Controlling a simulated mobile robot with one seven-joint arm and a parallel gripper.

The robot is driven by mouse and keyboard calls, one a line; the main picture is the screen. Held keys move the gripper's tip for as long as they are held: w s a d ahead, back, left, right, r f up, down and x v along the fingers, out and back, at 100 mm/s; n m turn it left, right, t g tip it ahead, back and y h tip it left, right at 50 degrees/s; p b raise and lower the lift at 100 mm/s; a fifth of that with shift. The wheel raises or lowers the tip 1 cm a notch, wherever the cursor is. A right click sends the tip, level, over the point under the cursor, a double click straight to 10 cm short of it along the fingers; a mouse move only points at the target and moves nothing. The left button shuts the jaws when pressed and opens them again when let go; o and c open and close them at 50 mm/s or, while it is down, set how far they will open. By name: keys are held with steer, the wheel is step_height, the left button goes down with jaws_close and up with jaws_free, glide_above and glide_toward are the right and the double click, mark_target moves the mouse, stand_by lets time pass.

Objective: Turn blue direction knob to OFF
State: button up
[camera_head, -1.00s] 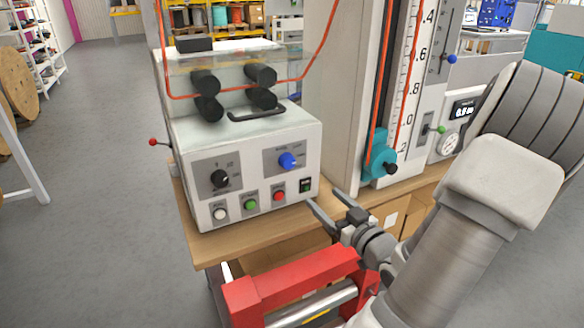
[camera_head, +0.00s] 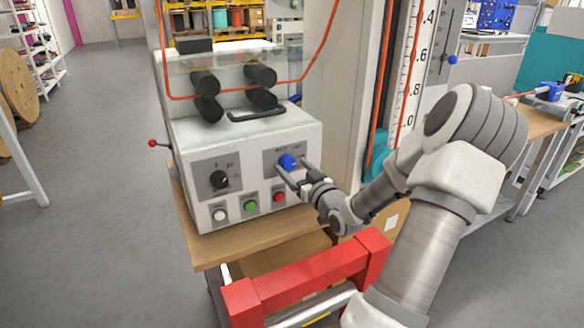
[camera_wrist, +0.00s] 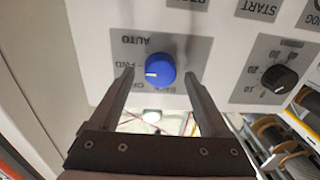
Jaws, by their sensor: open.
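The blue direction knob (camera_head: 289,161) sits on a grey plate on the front of the white control box (camera_head: 240,135). In the wrist view the blue knob (camera_wrist: 160,71) shows a white pointer line aimed left, near the FWD lettering. AUTO is printed by it, and other labels are partly hidden by the knob and my gripper. My gripper (camera_head: 294,174) is at the box front, just below and right of the knob. In the wrist view its two open fingers (camera_wrist: 158,85) reach up on either side of the knob, with gaps to it. Nothing is held.
A black speed knob (camera_head: 219,180) is left on the panel; white (camera_head: 220,214), green (camera_head: 250,206) and red (camera_head: 279,197) buttons sit below. Black rollers (camera_head: 262,77) with an orange cable are above. A red frame (camera_head: 305,278) stands in front of the wooden bench (camera_head: 215,252).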

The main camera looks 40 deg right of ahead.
steer(key=shift+w+d, duration=0.15)
steer(key=shift+w, duration=0.45)
jaws_close()
